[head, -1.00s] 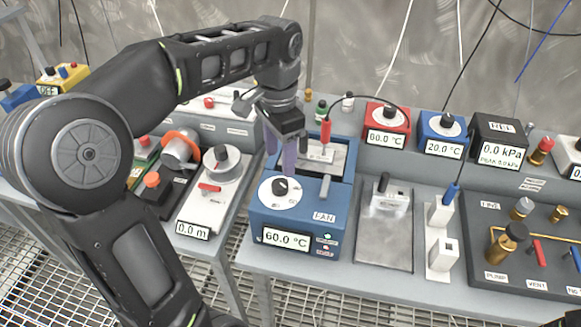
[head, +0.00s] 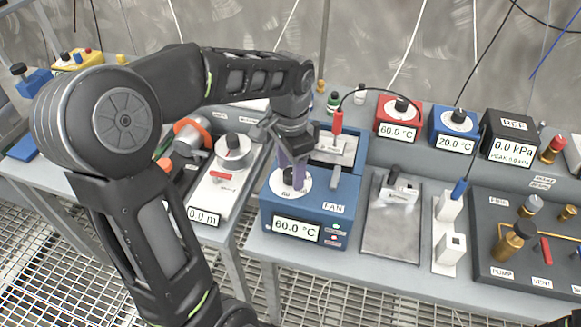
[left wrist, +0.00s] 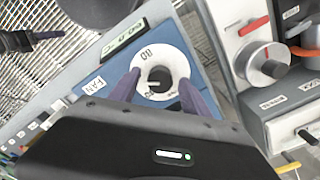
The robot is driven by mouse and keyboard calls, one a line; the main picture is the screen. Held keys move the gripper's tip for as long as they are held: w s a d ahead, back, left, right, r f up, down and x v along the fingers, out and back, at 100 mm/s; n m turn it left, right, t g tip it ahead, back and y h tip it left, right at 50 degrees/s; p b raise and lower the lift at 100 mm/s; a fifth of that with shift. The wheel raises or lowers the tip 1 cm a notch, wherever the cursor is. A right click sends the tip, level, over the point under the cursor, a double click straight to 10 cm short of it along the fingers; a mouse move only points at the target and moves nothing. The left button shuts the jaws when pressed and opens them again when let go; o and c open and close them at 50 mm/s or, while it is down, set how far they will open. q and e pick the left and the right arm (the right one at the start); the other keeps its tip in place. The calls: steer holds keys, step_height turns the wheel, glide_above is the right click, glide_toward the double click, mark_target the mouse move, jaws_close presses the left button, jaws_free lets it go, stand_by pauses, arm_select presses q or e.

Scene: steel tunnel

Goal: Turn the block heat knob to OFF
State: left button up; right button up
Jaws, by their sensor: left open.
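The block heat knob (head: 289,178) is a black knob on a white round dial, on top of the blue block heater (head: 338,205). The heater's display (head: 296,229) reads 60.0 °C. My left gripper (head: 293,175) is directly above the dial, pointing down, with its purple fingers around the knob. In the left wrist view the knob (left wrist: 159,78) lies between the two open fingertips (left wrist: 158,84), with the white dial (left wrist: 172,62) around it. I cannot tell whether either finger touches the knob. My right gripper is not in view.
A red probe (head: 338,122) stands in the block behind the dial. A red 60.0 °C box (head: 398,122) and a blue 20.0 °C box (head: 453,127) stand behind right. A white unit with a round dial (head: 232,152) is close on the left.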

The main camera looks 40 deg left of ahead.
arm_select(q)
steer(key=shift+f, duration=0.1)
jaws_close()
stand_by(0.6)
